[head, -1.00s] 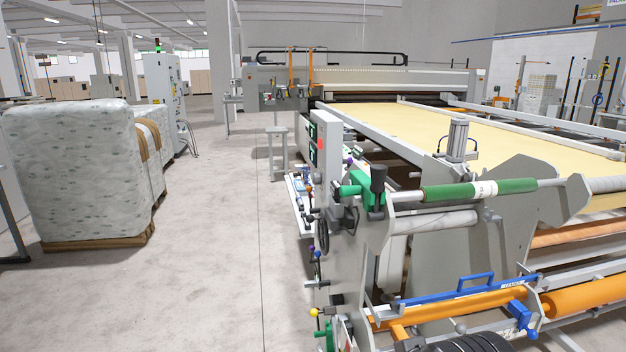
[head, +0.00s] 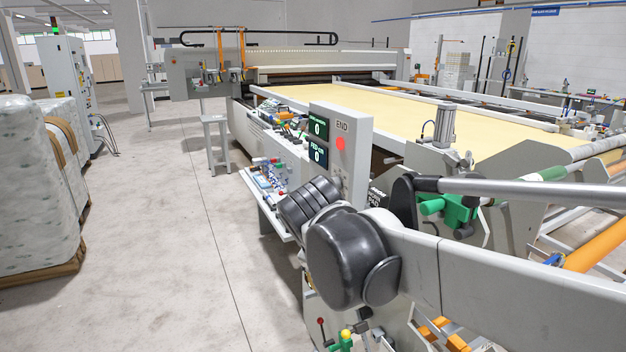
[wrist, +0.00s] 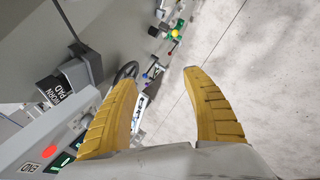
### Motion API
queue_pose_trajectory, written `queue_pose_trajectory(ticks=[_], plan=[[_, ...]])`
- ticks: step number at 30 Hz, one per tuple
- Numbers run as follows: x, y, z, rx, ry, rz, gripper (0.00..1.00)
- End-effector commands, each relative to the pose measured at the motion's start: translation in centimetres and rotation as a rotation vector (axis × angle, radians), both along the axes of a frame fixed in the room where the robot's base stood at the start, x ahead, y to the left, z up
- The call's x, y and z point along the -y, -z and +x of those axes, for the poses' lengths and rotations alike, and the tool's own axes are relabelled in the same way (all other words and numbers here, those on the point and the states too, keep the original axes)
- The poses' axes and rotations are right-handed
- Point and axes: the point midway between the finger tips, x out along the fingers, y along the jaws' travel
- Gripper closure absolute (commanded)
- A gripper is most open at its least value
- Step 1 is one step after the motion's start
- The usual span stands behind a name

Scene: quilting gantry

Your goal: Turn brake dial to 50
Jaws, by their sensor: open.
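My gripper (wrist: 157,78) is open and empty in the wrist view, its two ribbed yellow fingers spread above the floor. Its left finger is beside the grey control panel (wrist: 45,145). In the head view the panel (head: 350,150) stands upright with two dark displays (head: 318,142), each showing 0, a red button and the word END. A dark block with a WORN PAD label (wrist: 57,92) is left of the fingers in the wrist view. I cannot make out the brake dial or its scale in either view. My arm hides part of the machine below the panel.
A black handwheel (wrist: 126,70) and small coloured knobs (wrist: 172,34) line the machine's side. A shelf of parts (head: 268,180) runs beside the frame. Wrapped pallets (head: 35,190) stand at left, with clear floor (head: 170,250) between. Yellow fabric (head: 400,115) covers the machine bed.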

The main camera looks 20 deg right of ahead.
Motion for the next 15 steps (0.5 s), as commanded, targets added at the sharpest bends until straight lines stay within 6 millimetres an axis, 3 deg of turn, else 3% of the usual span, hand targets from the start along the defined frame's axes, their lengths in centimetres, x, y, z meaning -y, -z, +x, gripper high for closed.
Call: queue_pose_trajectory(ticks=[9,15], plan=[[4.7,-4.7,12.2,-0.341,-0.248,-0.531,0.42],[6.1,-6.1,19.7,-0.627,-0.346,-0.856,0.42]])
